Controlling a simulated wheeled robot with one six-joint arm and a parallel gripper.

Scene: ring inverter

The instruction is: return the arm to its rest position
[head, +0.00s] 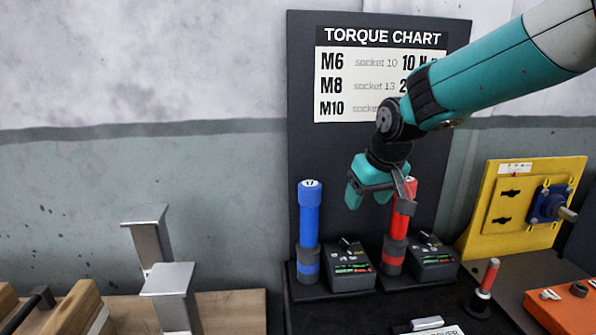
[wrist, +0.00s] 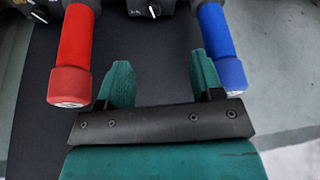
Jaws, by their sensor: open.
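My gripper (head: 376,188) is teal with a dark mount and hangs in front of the dark board, between a blue tool and a red tool. In the wrist view its two teal fingers (wrist: 162,85) are spread apart with nothing between them. The red tool (head: 394,235) stands upright at the right, partly hidden behind my gripper; it also shows at the upper left of the wrist view (wrist: 75,45). The blue tool (head: 309,220), marked 17, stands upright at the left and shows at the upper right of the wrist view (wrist: 220,40).
Dark control boxes (head: 350,268) stand beside the tools. A torque chart (head: 350,85) is on the dark board behind my arm. A yellow panel (head: 490,215) with a blue fitting is at the right. An orange case (head: 562,312) and metal brackets (head: 147,240) flank the area.

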